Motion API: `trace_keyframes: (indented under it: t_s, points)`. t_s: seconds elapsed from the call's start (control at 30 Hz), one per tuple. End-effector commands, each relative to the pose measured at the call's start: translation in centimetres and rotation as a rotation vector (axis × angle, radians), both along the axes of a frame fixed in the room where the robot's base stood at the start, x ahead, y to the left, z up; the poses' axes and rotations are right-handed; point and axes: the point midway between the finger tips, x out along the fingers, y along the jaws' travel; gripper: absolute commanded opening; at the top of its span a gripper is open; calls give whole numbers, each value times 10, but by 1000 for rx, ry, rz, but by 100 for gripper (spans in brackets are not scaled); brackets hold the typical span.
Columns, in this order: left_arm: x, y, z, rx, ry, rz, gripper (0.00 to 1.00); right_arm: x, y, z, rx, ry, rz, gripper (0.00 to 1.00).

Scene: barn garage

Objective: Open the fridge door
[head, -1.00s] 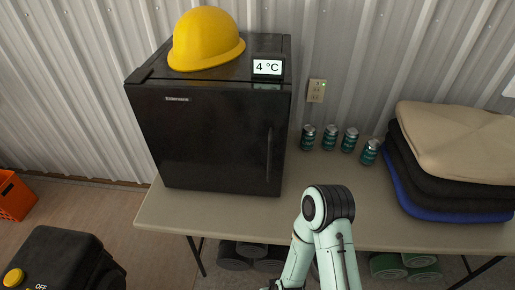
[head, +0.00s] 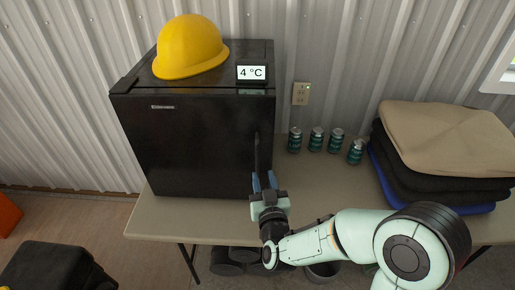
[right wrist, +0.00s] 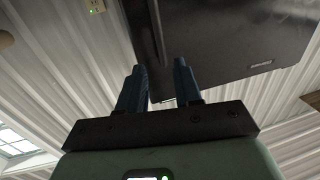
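The black mini fridge (head: 190,140) stands on the table with its door shut. Its upright handle (head: 257,152) is near the right edge of the door; it also shows in the right wrist view (right wrist: 158,32). My right gripper (head: 264,181) is at the front of the door by the lower end of the handle. Its two blue fingers (right wrist: 159,66) are apart with a clear gap. In the right wrist view the handle lines up with that gap, just beyond the fingertips; contact cannot be told. My left gripper is in neither current view.
A yellow hard hat (head: 190,47) and a 4 °C display (head: 251,73) sit on the fridge top. Several cans (head: 316,139) and a stack of folded cloths (head: 445,145) are to the right on the table (head: 165,218). Dark round containers (head: 228,262) are under it.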

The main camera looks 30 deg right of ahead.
Motion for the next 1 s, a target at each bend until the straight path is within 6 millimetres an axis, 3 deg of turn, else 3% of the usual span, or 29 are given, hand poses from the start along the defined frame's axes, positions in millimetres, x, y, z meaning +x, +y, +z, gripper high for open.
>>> trace_keyframes:
  t_s: [0.2,0.43,0.6,0.93,1.0]
  points:
    - [8,0,13,0,-9,0,43,48,-18,3,-3,0,-2,34]
    - [16,0,25,1,-18,0,43,85,-31,3,-2,0,0,34]
    - [18,0,29,1,-21,0,43,98,-36,2,0,-1,0,34]
    - [18,0,29,1,-21,0,43,101,-37,1,1,0,1,34]
    - [18,0,29,1,-21,0,43,101,-37,1,1,0,1,11]
